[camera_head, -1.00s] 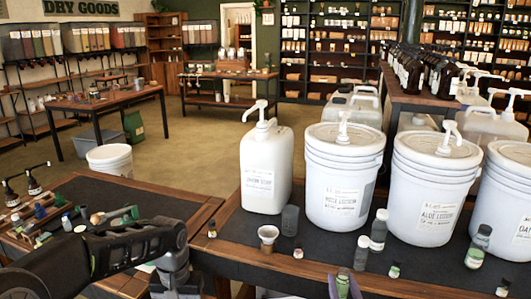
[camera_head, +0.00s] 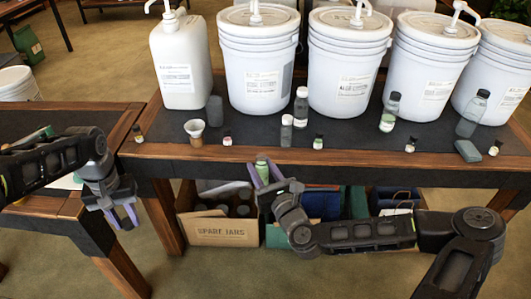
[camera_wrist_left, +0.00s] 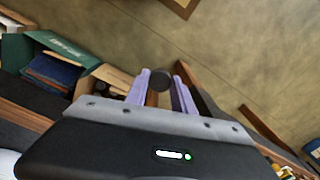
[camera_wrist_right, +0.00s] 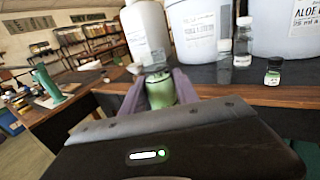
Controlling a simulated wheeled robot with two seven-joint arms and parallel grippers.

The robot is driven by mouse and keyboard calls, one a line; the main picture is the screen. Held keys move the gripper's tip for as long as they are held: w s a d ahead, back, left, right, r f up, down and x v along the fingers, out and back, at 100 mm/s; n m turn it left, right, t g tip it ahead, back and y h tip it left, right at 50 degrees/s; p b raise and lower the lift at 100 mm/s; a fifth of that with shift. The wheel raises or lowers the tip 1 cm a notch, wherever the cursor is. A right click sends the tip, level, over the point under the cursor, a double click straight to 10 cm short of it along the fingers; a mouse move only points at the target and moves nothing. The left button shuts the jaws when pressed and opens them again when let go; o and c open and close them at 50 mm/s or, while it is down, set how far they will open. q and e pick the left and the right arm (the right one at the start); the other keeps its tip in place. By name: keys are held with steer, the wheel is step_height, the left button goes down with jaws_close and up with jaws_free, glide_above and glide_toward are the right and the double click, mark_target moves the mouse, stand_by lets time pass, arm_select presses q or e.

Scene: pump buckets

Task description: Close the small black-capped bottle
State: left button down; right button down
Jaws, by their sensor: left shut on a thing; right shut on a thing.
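My right gripper (camera_head: 262,174) is shut on a small bottle (camera_head: 262,160) with green contents and holds it in front of the main table's front edge. The bottle (camera_wrist_right: 159,90) is roughly upright in the right wrist view; its top looks uncapped. My left gripper (camera_head: 124,216) is low in front of the gap between the tables, well left of the bottle. In the left wrist view a small round black cap (camera_wrist_left: 161,80) sits between the purple fingers, which are shut on it.
The main table (camera_head: 300,168) carries big white pump buckets (camera_head: 258,70), a white jug (camera_head: 182,70), a small funnel cup (camera_head: 195,130) and several little bottles along its front. A cardboard box (camera_head: 222,230) stands beneath. The space between my grippers looks clear.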

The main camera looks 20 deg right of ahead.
steer(key=s+a+f+n+g+y, duration=0.4)
steer(key=s+a+y, duration=0.4)
steer(key=a, duration=0.4)
steer(key=shift+s+a+f+n+y, duration=0.2)
steer(key=shift+f+n+y, duration=0.4)
steer(key=shift+n, duration=0.6)
arm_select(q)
steer(key=shift+d, duration=0.1)
arm_select(e)
steer(key=shift+f, duration=0.1)
arm_select(q)
steer(key=s+d+r+m, duration=0.1)
steer(key=d+r+m, duration=0.2)
steer(key=d, duration=0.9)
steer(key=s+d+r+m, duration=0.1)
steer(key=d+r+m, duration=0.2)
steer(key=d+r, duration=0.4)
steer(key=d, duration=0.5)
steer(key=shift+s, duration=0.2)
steer(key=shift+f, duration=0.15)
steer(key=shift+a+f, duration=0.1)
steer(key=shift+f, duration=1.85)
steer(key=shift+s, duration=0.1)
